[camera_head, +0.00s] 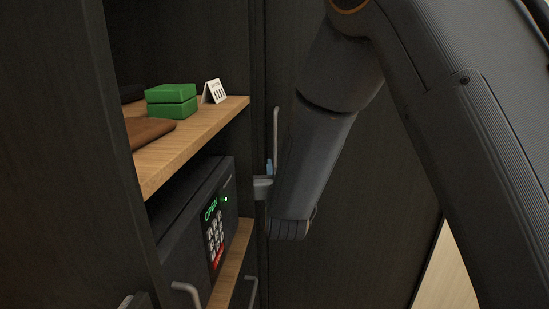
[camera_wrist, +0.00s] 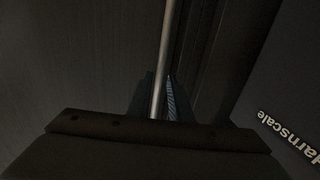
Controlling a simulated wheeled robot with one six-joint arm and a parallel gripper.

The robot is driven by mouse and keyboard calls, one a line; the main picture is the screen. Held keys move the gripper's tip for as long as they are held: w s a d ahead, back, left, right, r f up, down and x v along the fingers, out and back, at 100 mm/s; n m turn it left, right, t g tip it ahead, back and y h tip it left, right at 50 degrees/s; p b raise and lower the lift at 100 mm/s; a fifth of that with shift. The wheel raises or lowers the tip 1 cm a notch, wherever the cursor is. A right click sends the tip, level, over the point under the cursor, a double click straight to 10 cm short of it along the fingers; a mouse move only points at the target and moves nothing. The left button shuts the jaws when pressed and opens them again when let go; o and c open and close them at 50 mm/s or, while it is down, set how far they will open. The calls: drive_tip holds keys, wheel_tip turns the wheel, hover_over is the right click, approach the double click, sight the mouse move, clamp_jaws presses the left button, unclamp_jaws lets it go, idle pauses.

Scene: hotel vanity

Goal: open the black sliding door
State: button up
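The black sliding door (camera_head: 370,200) is the dark panel at the right of the cabinet, with the left side of the cabinet standing open. A slim vertical metal handle (camera_head: 276,130) stands near the door's left edge. My gripper (camera_head: 268,170) is at the lower part of this handle, partly hidden by my own wrist. In the wrist view the handle (camera_wrist: 164,50) runs between the two fingers of my gripper (camera_wrist: 159,98), which sit close on either side of it. The fingers look shut on the handle, and a ribbed pad shows on the right finger.
A wooden shelf (camera_head: 180,150) left of the door holds green boxes (camera_head: 172,101), a white card (camera_head: 214,91) and a brown item (camera_head: 150,132). Below is a black safe (camera_head: 190,215) reading OPEN. Other metal handles (camera_head: 187,290) show at the bottom.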

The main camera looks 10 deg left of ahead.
sight(275, 161)
drive_tip(key=shift+p+x, duration=0.55)
drive_tip(key=shift+x, duration=1.6)
drive_tip(key=shift+c, duration=0.2)
clamp_jaws()
